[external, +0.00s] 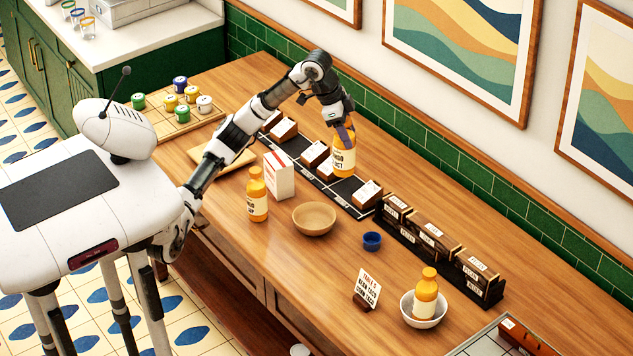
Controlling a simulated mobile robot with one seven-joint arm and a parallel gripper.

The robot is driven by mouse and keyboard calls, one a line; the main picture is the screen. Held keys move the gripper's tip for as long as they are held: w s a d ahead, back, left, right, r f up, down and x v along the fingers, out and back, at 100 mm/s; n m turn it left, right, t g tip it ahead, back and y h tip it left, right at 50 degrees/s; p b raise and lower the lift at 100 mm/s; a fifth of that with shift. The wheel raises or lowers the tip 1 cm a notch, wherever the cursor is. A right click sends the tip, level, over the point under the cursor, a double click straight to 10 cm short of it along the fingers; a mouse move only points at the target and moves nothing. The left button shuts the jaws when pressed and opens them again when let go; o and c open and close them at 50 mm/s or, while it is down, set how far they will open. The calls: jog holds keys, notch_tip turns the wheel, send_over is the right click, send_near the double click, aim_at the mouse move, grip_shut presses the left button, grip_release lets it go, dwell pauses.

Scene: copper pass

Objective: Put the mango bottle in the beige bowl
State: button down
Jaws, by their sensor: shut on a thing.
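A mango bottle (344,161) with orange contents and a cream label is held in my gripper (343,130), which is shut on its top. The bottle is upright, and in the picture it overlaps the dark board behind the bowl; whether it touches the board is unclear. The beige bowl (314,219) stands on the wooden counter, in front of and left of the held bottle, and looks empty. A second orange bottle (257,196) stands left of the bowl. A third orange bottle (426,296) stands in a white bowl (407,307) at the right.
A white and red box (279,175) stands just left of the beige bowl. A small blue cup (372,241) is to its right. A dark board (326,186) with brown blocks runs behind. A sign (367,289) and a dark rack (440,250) stand farther right.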

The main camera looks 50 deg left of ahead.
jog(key=s+a+f, duration=0.2)
jog(key=s+a, duration=0.2)
jog(key=a, duration=0.3)
notch_tip(320, 180, down, 20)
jog(key=shift+s+r+b, duration=0.15)
jog(key=shift+r+b, duration=0.05)
jog(key=shift+b, duration=0.25)
jog(key=shift+a+f, duration=0.1)
jog(key=c, duration=0.6)
grip_release()
jog(key=v, duration=1.2)
